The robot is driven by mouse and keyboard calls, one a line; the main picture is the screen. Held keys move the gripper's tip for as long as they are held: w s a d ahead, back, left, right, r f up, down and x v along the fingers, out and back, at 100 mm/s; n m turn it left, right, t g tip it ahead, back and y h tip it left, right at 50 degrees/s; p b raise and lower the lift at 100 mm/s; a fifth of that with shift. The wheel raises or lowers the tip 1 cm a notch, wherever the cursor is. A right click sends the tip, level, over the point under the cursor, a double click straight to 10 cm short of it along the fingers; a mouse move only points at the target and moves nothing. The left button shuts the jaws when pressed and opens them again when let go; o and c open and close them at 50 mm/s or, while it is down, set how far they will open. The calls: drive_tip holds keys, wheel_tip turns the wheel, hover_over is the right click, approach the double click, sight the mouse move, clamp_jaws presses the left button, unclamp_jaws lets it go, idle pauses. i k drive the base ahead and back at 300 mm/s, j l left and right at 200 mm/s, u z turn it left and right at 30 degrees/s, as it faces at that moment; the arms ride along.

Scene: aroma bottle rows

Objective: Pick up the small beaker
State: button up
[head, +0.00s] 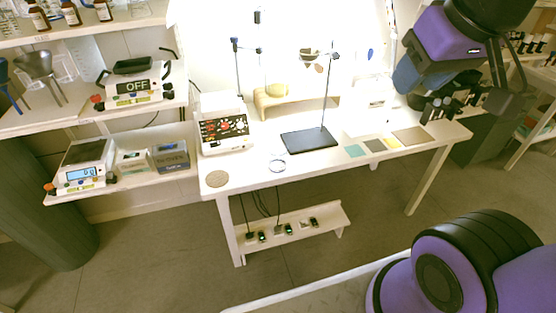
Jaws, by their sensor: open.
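A small clear round glass vessel (277,166) stands on the white table (240,178) near its front edge, left of the middle. It looks like the small beaker, but it is too small to be sure. My gripper (438,112) is at the right, near the table's right end, pointing down. It is open and seems empty, well apart from the glass vessel. My purple arm hides part of the scene behind it.
A stand with a dark base (309,139) and upright rod is behind and right of the glass. A white instrument (222,128) stands to its left, and a round tan disc (217,179) lies at the front left corner. Flat coloured squares (375,146) lie at the right.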

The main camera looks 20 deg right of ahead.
sight(270, 134)
drive_tip(key=i+j+z, duration=0.2)
drive_tip(key=i+j, duration=0.2)
drive_tip(key=j, duration=0.25)
drive_tip(key=i+j+z, duration=0.1)
drive_tip(key=j, duration=0.25)
drive_tip(key=i+j+z, duration=0.1)
drive_tip(key=i+j, duration=0.15)
drive_tip(key=i+j+z, duration=0.1)
drive_tip(key=j, duration=0.35)
drive_tip(key=i+j, duration=0.2)
drive_tip(key=j, duration=0.15)
drive_tip(key=i+j+z, duration=0.15)
drive_tip(key=j, duration=0.25)
